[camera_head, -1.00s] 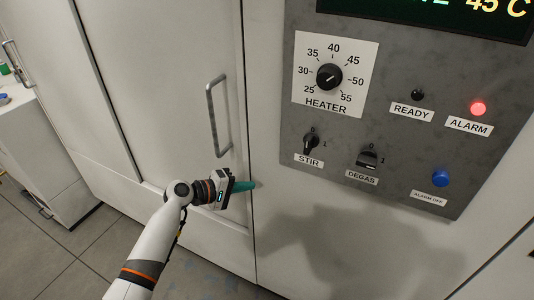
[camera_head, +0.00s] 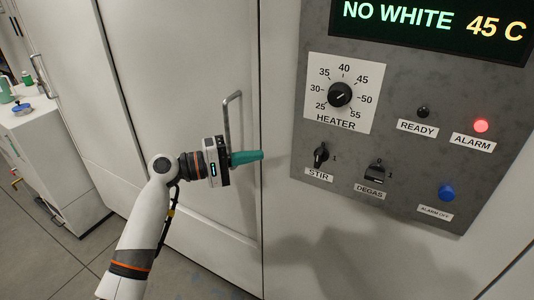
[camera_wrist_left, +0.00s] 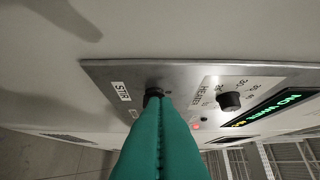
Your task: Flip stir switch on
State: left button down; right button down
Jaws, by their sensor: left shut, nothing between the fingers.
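The stir switch (camera_head: 321,155) is a small black knob on the grey control panel, above the STIR label (camera_head: 318,175). Its lever looks close to upright in the head view, near the 0 mark. My left gripper (camera_head: 261,155) has teal fingers that are shut and empty. It is to the left of the stir switch at about the same height, pointing right, apart from it. In the left wrist view the stir switch (camera_wrist_left: 153,93) shows just past the teal fingertips (camera_wrist_left: 158,102), which partly cover it. My right gripper is not in view.
The panel (camera_head: 400,110) also carries the heater dial (camera_head: 340,95), degas switch (camera_head: 375,172), blue alarm-off button (camera_head: 446,192), dark ready lamp (camera_head: 423,112) and lit red alarm lamp (camera_head: 481,125). The display (camera_head: 430,25) reads "NO WHITE 45 C". A door handle (camera_head: 232,120) is behind my left gripper.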

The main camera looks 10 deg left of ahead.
aim_at(318, 152)
pick_arm(q)
jog(key=p+x, duration=0.1)
jog(key=x, duration=0.2)
jog(key=p+x, duration=0.1)
jog(key=x, duration=0.2)
jog(key=p+x, duration=0.1)
jog(key=x, duration=0.2)
jog(key=shift+s+d+r, duration=0.1)
jog(key=shift+r, duration=0.15)
jog(key=shift+s+d+f+p, duration=0.1)
jog(key=shift+s+d+p, duration=0.15)
jog(key=shift+d+p, duration=0.3)
jog(key=shift+s+d+p, duration=0.2)
jog(key=shift+d+p, duration=0.3)
jog(key=shift+d, duration=0.05)
jog(key=shift+s+d, duration=0.25)
jog(key=shift+d, duration=0.2)
jog(key=shift+f, duration=0.15)
jog(key=shift+w, duration=0.15)
